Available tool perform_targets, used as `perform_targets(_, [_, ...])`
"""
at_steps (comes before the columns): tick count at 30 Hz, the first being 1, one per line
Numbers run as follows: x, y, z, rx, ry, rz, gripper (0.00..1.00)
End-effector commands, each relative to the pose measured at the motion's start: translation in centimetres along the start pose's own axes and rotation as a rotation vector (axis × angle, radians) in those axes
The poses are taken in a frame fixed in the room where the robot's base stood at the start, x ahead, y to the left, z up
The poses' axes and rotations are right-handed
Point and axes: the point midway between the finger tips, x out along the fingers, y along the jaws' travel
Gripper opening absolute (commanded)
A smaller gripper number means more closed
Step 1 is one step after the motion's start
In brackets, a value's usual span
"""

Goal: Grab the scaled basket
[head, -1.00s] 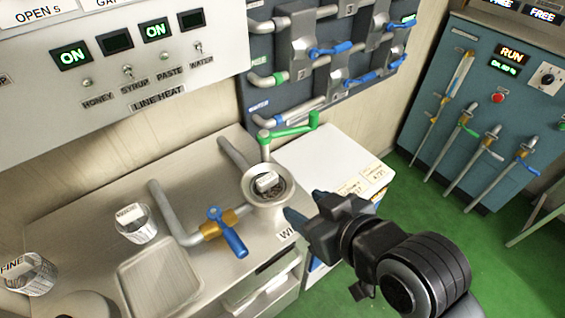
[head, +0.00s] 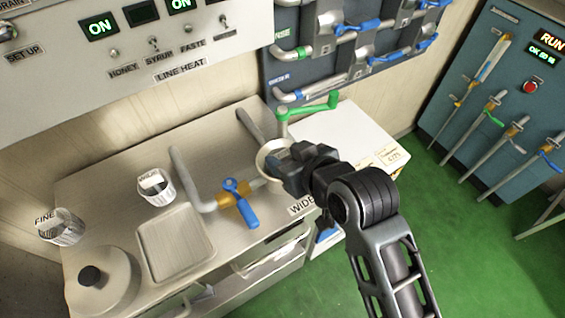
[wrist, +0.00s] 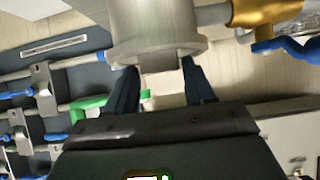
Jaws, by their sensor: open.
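My gripper (head: 284,168) is open at the mouth of the round metal housing (head: 263,162) on the right of the counter, and it covers much of that mouth in the head view. In the wrist view the two dark fingers of my gripper (wrist: 160,84) are apart, close to the flanged rim of the housing (wrist: 155,22). The labelled basket inside the housing is hidden now. Two other mesh baskets with labels stand on the counter: a left one marked FINE (head: 62,229) and a middle one (head: 156,187). No scale can be made out on either.
A pipe with a blue-handled valve (head: 240,203) runs beside the housing. A green lever (head: 310,108) stands behind it. A shallow square tray (head: 176,245) and a round lid with a black knob (head: 101,281) are on the counter's left. A white-topped unit (head: 345,135) stands right.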

Motion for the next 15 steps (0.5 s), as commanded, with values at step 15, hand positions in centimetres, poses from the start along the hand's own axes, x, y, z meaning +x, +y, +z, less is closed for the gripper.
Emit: perform_targets(15, [0.04, 0.00, 0.01, 0.000, 0.000, 0.000, 0.24])
